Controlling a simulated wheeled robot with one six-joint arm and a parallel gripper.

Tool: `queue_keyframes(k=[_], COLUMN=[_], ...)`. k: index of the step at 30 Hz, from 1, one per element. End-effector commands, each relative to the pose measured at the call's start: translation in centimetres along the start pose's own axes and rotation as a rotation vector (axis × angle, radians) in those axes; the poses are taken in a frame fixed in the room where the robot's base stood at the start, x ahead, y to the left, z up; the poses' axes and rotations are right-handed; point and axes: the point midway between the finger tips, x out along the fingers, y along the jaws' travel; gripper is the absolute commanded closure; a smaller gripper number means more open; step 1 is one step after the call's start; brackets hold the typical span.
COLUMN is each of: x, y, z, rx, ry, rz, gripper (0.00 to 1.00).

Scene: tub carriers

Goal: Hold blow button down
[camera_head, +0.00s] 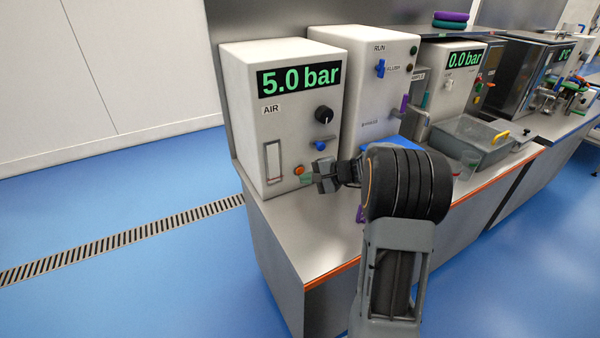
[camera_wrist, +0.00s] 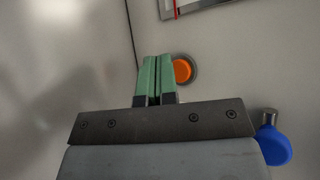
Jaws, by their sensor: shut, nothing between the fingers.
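The air unit (camera_head: 235,110) is a white box with a display reading 5.0 bar and the label AIR. An orange round button (camera_head: 299,170) sits low on its front; I cannot read a label on it. The button also shows in the wrist view (camera_wrist: 182,71), in a grey ring. My gripper (camera_head: 306,180) has green fingers, which are shut and empty. In the wrist view the fingertips (camera_wrist: 158,60) appear just left of the button and overlap the edge of its ring. I cannot tell whether they touch the panel.
A black knob (camera_head: 324,114) and a blue lever (camera_head: 324,144) are on the same panel; a blue handle (camera_wrist: 275,146) shows at the lower right of the wrist view. A gauge window (camera_head: 272,162) is left of the button. Bare steel bench (camera_head: 300,235) lies in front.

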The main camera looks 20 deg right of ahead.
Motion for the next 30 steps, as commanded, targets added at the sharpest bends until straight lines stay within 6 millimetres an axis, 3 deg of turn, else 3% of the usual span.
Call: queue_keyframes(k=[15, 30], x=[-3.0, -3.4], y=[2.3, 2.5], z=[2.2, 2.5], rx=[0.0, 0.0], ry=[0.0, 0.0], rz=[0.0, 0.0], gripper=[1.0, 1.0])
